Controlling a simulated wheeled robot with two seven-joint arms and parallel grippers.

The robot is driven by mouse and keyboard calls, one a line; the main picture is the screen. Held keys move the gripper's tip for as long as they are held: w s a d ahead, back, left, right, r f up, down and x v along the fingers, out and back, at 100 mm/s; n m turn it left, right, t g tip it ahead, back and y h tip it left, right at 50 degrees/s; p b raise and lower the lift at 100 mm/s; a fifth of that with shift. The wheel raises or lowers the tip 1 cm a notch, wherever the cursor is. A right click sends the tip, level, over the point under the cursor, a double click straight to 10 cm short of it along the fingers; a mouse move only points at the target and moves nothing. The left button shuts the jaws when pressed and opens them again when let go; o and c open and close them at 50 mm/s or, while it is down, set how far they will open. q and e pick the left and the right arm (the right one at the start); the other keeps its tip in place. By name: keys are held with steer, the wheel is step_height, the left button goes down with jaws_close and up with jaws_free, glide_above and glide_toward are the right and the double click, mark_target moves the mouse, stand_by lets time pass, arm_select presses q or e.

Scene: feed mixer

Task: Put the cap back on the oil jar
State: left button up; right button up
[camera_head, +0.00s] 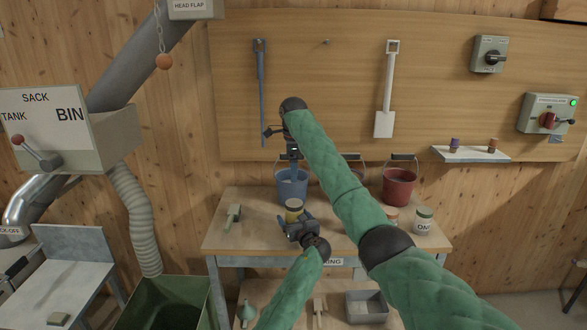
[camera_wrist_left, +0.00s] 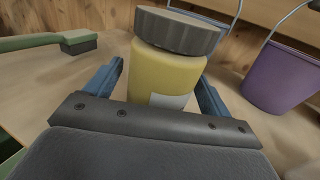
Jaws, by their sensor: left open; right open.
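A yellow jar (camera_head: 294,215), which I take for the oil jar, stands upright on the workbench. It also shows close up in the left wrist view (camera_wrist_left: 165,78), with a pale label low on its side. A dark grey cap (camera_wrist_left: 180,30) sits on its top; whether it is seated fully cannot be told. My left gripper (camera_head: 294,224) is open at the jar, with one blue finger on each side of it in the left wrist view. My right gripper (camera_head: 292,160) is open and empty, raised above and behind the jar, in front of the blue bucket (camera_head: 292,188).
A green-handled brush (camera_head: 234,214) lies left of the jar on the workbench (camera_head: 225,238). A purple bucket (camera_wrist_left: 282,78) is close behind the jar. My right arm hides part of the bench.

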arm_select(q)
steer(key=shift+s, duration=0.1)
steer(key=b+v, duration=0.1)
steer(key=v, duration=0.5)
steer(key=shift+s+d+f+b, duration=0.1)
steer(key=shift+s+b, duration=0.05)
steer(key=shift+b, duration=0.2)
steer(key=shift+s+d, duration=0.25)
steer(key=shift+s, duration=0.3)
